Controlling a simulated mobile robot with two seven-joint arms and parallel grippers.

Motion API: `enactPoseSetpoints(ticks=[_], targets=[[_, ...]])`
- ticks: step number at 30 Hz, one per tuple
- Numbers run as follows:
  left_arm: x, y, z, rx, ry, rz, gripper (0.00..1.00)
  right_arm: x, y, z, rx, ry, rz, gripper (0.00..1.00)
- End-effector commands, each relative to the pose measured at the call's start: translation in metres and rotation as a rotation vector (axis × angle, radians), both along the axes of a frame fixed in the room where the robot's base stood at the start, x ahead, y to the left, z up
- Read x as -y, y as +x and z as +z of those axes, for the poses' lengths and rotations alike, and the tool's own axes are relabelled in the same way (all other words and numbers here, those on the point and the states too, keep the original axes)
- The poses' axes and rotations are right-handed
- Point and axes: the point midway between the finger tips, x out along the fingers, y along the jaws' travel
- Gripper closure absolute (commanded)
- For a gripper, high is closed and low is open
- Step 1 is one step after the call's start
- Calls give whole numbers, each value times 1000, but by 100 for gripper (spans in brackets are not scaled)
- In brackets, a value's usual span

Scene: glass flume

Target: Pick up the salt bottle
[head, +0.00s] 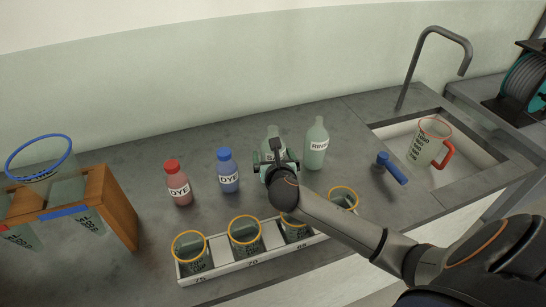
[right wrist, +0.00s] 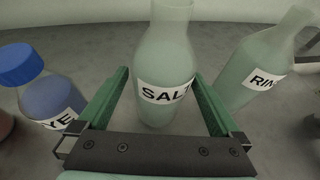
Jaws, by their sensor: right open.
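The salt bottle (right wrist: 165,60) is pale green with a white label reading SALT. In the right wrist view it stands upright between the two fingers of my right gripper (right wrist: 158,105), which is open around its lower part; I cannot tell whether a finger touches it. In the head view the salt bottle (head: 272,141) is mostly hidden behind my right gripper (head: 275,160). My left gripper is not in view.
The rinse bottle (head: 316,145) stands close on the right, the blue dye bottle (head: 228,172) on the left, then the red dye bottle (head: 178,184). A tray (head: 258,257) of beakers lies in front. A sink (head: 462,150) with a jug (head: 428,142) is at the right.

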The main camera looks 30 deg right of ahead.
Motion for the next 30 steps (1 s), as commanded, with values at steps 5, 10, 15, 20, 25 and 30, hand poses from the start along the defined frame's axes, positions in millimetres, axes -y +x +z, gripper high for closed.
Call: enactPoseSetpoints(ticks=[5,10,15,20,25,30], targets=[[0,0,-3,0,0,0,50,11,18,-16,-2,1,-2,0],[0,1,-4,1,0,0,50,17,32,-21,0,0,-1,0],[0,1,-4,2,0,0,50,18,34,-22,-1,0,0,0],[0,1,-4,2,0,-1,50,18,33,-22,-1,0,0,5],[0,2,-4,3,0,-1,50,18,33,-22,-1,0,0,24],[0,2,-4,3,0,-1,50,18,33,-22,-1,0,0,43]])
